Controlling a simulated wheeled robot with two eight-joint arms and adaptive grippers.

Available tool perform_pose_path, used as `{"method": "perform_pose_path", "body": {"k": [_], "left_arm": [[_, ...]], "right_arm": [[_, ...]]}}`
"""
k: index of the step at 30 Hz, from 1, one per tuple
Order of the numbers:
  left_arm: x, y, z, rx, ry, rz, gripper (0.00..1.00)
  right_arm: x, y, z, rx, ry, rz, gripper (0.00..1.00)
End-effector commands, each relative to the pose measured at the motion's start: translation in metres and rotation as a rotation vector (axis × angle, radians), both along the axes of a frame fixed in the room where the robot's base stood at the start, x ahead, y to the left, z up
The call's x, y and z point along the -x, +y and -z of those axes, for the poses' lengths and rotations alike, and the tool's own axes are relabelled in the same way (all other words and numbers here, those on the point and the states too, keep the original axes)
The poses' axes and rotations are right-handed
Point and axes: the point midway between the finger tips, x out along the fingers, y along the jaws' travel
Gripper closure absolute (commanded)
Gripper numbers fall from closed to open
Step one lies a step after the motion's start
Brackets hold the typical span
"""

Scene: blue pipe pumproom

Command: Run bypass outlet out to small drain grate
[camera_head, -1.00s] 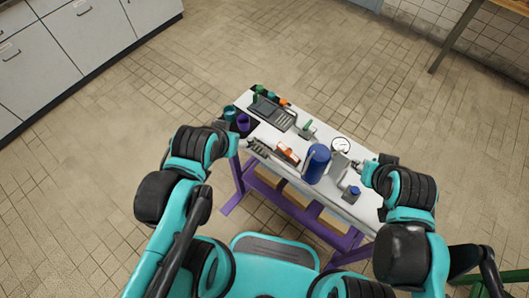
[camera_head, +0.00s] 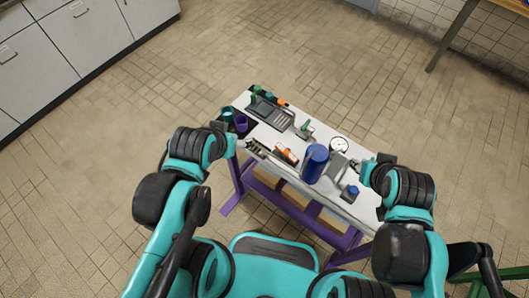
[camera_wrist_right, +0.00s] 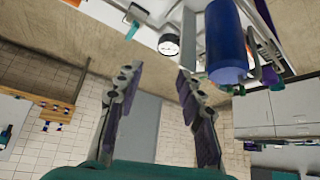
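A bypass outlet and a small drain grate cannot be told for certain in these views. A dark grey ribbed or gridded block (camera_head: 271,112) lies on the white-topped table near its far left end. A blue cylinder (camera_head: 314,163) stands on the table; it also shows in the right wrist view (camera_wrist_right: 226,45). My right gripper (camera_wrist_right: 155,75) has its two fingers apart with nothing between them; in the head view it is at the table's right edge. My left gripper (camera_head: 218,128) is at the table's left edge by the cups, mostly hidden by its wrist.
A round white gauge (camera_head: 338,145), an orange-and-white item (camera_head: 286,155) and a small blue-capped item (camera_head: 350,192) are on the table. A teal cup (camera_head: 228,114) and a purple cup (camera_head: 241,123) are at its left corner. Grey cabinets (camera_head: 85,40) stand far left. Open tiled floor surrounds the table.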

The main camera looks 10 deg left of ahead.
Motion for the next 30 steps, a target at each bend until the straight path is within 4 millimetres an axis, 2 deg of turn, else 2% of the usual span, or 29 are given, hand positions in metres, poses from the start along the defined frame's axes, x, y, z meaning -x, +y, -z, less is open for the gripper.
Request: {"method": "perform_pose_path", "body": {"k": [10, 14, 17, 20, 27, 30], "left_arm": [[0.0, 0.0, 0.0, 0.0, 0.0, 0.0, 0.34], [0.0, 0.0, 0.0, 0.0, 0.0, 0.0, 0.34], [0.0, 0.0, 0.0, 0.0, 0.0, 0.0, 0.34], [0.0, 0.0, 0.001, 0.0, 0.0, 0.0, 0.34], [0.0, 0.0, 0.002, 0.0, 0.0, 0.0, 0.34], [0.0, 0.0, 0.002, 0.0, 0.0, 0.0, 0.34]], "right_arm": [[0.0, -0.001, 0.0, 0.003, 0.002, -0.003, 0.69], [-0.006, -0.011, -0.001, 0.058, 0.042, -0.052, 0.69], [-0.016, -0.032, 0.0, 0.152, 0.122, -0.157, 0.69], [-0.028, -0.062, 0.004, 0.254, 0.235, -0.315, 0.69], [-0.045, -0.139, 0.031, 0.365, 0.469, -0.765, 0.69], [-0.046, -0.163, 0.043, 0.364, 0.518, -0.921, 0.69]]}}
